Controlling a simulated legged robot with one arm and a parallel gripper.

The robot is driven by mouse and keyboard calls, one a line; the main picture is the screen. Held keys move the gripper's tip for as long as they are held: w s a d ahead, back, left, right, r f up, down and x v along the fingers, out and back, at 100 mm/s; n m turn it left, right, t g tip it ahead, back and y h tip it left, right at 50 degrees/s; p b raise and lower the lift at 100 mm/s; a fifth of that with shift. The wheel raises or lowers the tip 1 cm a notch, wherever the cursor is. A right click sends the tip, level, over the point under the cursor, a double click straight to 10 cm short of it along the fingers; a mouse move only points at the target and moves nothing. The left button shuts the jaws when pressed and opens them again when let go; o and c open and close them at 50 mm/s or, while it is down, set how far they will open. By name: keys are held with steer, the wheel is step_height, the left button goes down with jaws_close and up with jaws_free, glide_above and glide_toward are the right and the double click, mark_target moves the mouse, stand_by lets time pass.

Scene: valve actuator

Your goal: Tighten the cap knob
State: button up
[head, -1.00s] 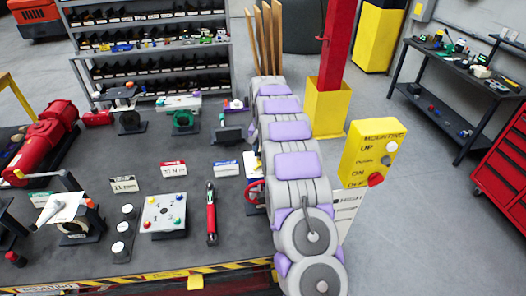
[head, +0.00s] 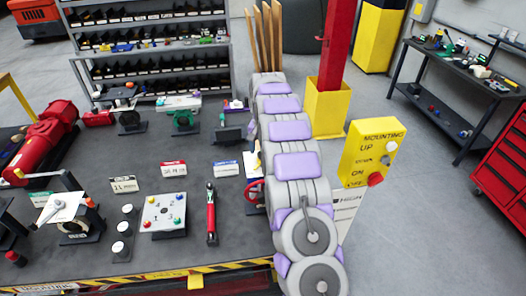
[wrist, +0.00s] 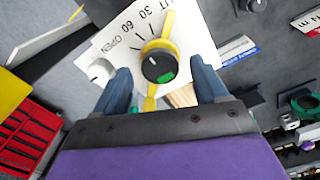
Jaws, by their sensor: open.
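In the wrist view, a round black knob (wrist: 158,64) with a green mark sits at the middle of a yellow bar (wrist: 166,25). Behind it is a white dial plate (wrist: 125,35) marked OPEN, 60 and 30, with further lettering partly cut off. I cannot tell for certain that this knob is the cap knob. My gripper (wrist: 160,67) is open, with one blue finger on either side of the knob and gaps between. I cannot tell its depth relative to the knob. In the head view my arm hides the gripper and most of the dial.
The bench (head: 95,255) holds a red handwheel (head: 254,194) close to my arm, a red-handled torque wrench (head: 211,212) and a white plate with coloured knobs (head: 163,212). A yellow control box (head: 372,154) stands to the right. Open floor lies beyond it.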

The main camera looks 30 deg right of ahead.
step_height(320, 180, up, 16)
steer(key=p, duration=0.4)
steer(key=shift+w, duration=0.15)
stand_by(0.6)
steer(key=s+a+f+n+g+b, duration=0.1)
steer(key=s+a+f+n+b, duration=0.1)
steer(key=s+a+b, duration=0.7)
steer(key=s+a+f+n+b, duration=0.2)
steer(key=s+a, duration=0.3)
steer(key=s, duration=0.8)
steer(key=s+a+f+n+b, duration=0.1)
steer(key=s+a+f+b, duration=0.1)
steer(key=s+f, duration=0.3)
steer(key=s+a+f+n+b, duration=0.1)
steer(key=s+f+b, duration=0.2)
steer(key=s, duration=1)
steer(key=s+a+f+n+b, duration=0.1)
steer(key=s+a+f+b, duration=0.1)
steer(key=s+f, duration=0.6)
steer(key=shift+s+a+f+n+g+b, duration=0.15)
steer(key=shift+s+a+n+g+b, duration=0.2)
steer(key=shift+s+b, duration=0.5)
